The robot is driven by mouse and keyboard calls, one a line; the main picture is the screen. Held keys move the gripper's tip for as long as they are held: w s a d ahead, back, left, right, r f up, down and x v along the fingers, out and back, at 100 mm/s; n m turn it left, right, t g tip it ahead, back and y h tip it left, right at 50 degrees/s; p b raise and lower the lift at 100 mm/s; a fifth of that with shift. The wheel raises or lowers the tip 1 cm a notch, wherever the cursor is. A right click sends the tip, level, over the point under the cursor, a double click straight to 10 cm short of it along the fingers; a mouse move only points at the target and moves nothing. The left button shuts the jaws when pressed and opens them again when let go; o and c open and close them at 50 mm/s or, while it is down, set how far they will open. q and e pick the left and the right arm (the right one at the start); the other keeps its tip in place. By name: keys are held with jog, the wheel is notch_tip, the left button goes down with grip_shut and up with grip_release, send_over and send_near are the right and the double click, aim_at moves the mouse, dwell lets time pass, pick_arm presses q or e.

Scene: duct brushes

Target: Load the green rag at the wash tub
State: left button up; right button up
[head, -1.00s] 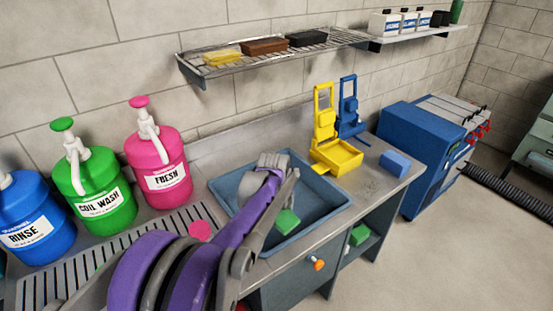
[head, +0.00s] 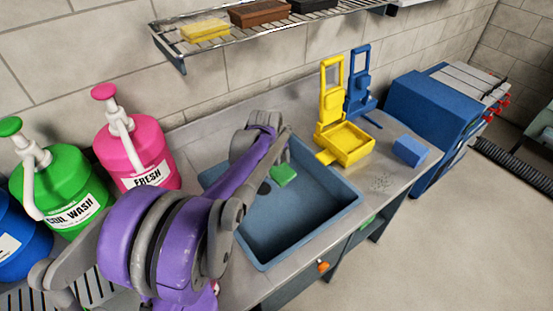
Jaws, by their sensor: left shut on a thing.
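The blue-grey wash tub (head: 318,222) is set into the metal counter, with a dark round drain in its floor. My left gripper (head: 277,164) reaches over the back left part of the tub. It is shut on the green rag (head: 284,176), which shows as a small green block just below the wrist. I cannot tell whether the rag touches the tub. My right gripper is not in view.
Pink FRESH (head: 140,155) and green COIL WASH (head: 65,190) pump jugs stand left. A yellow wringer (head: 345,142), a blue wringer (head: 358,85) and a blue block (head: 410,151) stand right of the tub. A wire shelf (head: 260,28) hangs above.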

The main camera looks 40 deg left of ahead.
pick_arm(q)
jog(key=shift+s+d+f+b, duration=0.2)
jog(key=shift+f+b, duration=0.1)
jog(key=shift+f, duration=0.3)
notch_tip(320, 180, down, 11)
jog(key=b, duration=0.6)
jog(key=shift+r, duration=0.2)
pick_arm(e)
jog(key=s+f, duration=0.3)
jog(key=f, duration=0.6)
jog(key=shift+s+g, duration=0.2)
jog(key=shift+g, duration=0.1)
pick_arm(q)
jog(key=shift+a+r, duration=0.1)
jog(key=shift+r, duration=0.05)
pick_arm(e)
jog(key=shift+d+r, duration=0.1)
pick_arm(q)
jog(key=shift+w+r+p, duration=0.1)
jog(key=shift+r+p, duration=2.7)
jog(key=shift+r, duration=2.1)
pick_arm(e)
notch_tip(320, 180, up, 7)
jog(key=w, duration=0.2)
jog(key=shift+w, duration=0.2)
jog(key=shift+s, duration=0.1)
